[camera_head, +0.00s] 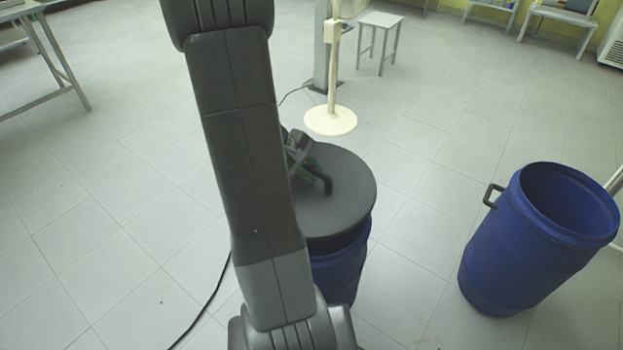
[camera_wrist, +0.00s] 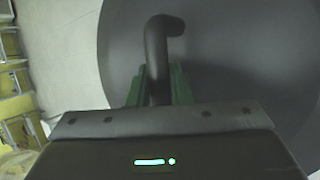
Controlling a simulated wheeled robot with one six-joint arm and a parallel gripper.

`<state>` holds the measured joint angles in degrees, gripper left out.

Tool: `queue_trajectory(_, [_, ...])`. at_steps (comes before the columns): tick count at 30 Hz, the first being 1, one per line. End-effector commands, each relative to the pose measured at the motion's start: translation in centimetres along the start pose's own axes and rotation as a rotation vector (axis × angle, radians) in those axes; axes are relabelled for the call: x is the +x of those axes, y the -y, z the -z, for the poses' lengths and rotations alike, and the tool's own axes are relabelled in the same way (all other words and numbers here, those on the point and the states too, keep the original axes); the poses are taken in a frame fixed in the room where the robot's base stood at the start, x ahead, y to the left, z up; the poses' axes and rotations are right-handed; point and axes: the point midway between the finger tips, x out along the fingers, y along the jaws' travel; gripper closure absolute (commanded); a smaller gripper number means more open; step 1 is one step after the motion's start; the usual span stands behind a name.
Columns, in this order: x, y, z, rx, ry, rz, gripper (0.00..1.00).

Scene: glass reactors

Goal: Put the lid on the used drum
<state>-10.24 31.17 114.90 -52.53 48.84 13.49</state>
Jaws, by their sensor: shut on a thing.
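A dark grey round lid (camera_head: 345,195) is over a blue drum (camera_head: 338,270) at the middle of the head view, partly behind my arm. I cannot tell whether the lid rests on the rim or is just above it. My gripper (camera_head: 308,170) is shut on the lid's black bent handle (camera_head: 326,183). In the wrist view, the green fingers of my gripper (camera_wrist: 158,88) are on both sides of the handle (camera_wrist: 160,40), with the lid's grey surface (camera_wrist: 225,60) behind. A second blue drum (camera_head: 540,235) stands open at the right, with no lid on it.
A cream fan base (camera_head: 331,121) stands on the floor just beyond the lid. A small grey stool (camera_head: 380,40) and chairs are at the back. A table (camera_head: 40,50) is at the upper left. A black cable lies on the floor at left. The floor between the drums is clear.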

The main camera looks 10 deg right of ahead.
Motion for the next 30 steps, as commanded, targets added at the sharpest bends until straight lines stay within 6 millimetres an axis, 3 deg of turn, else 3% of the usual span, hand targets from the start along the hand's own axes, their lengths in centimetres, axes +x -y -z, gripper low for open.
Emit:
queue_trajectory(11, [0.8,0.5,0.1,-0.01,-0.005,-0.004,1.0])
queue_trajectory(30, [4.3,2.8,1.3,-0.009,-0.005,-0.004,1.0])
